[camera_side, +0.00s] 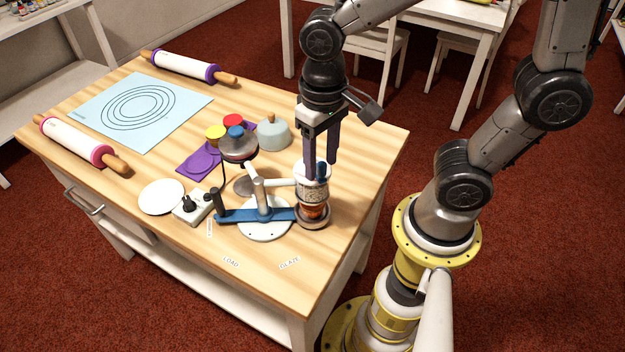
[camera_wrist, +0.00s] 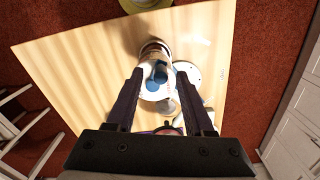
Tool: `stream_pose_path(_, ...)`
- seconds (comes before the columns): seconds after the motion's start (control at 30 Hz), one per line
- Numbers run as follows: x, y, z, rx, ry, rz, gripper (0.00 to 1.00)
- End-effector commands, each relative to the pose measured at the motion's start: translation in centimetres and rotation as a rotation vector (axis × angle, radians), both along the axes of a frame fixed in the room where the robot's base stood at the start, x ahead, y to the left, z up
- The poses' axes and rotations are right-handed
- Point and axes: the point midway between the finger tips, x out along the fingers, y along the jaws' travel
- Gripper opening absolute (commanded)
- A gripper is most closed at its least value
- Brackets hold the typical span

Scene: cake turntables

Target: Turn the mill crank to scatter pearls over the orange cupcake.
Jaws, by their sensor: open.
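The mill (camera_side: 311,188), a pale cylinder, stands at the table's front right on the side arm of a post. Its blue crank knob (camera_side: 321,172) is on top; the knob also shows in the wrist view (camera_wrist: 160,73). The orange cupcake (camera_side: 313,211) sits right below the mill on a brown round holder (camera_side: 313,224), partly hidden by the mill. My gripper (camera_side: 321,158) is open and points down over the mill, its fingertips around the height of the knob. In the wrist view, the knob lies between the open fingers (camera_wrist: 161,75), apart from both.
A blue swing arm (camera_side: 240,215) crosses a white round base (camera_side: 265,232) left of the mill. A grey-topped lamp-like head (camera_side: 238,148), a control box (camera_side: 192,207), a white plate (camera_side: 161,197) and a grey dome (camera_side: 274,134) stand nearby.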

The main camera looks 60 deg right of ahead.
Motion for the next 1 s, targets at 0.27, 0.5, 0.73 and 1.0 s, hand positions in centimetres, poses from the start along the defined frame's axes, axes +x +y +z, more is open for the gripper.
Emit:
stream_pose_path(0.27, 0.0, 0.0, 2.6, 0.001, -0.001, 0.0, 0.53)
stream_pose_path(0.5, 0.0, 0.0, 4.7, 0.0, -0.002, 0.0, 0.53)
stream_pose_path(0.73, 0.0, 0.0, 6.4, 0.001, 0.0, 0.0, 0.53)
stream_pose_path(1.0, -0.1, 0.0, 6.6, 0.0, 0.001, 0.0, 0.53)
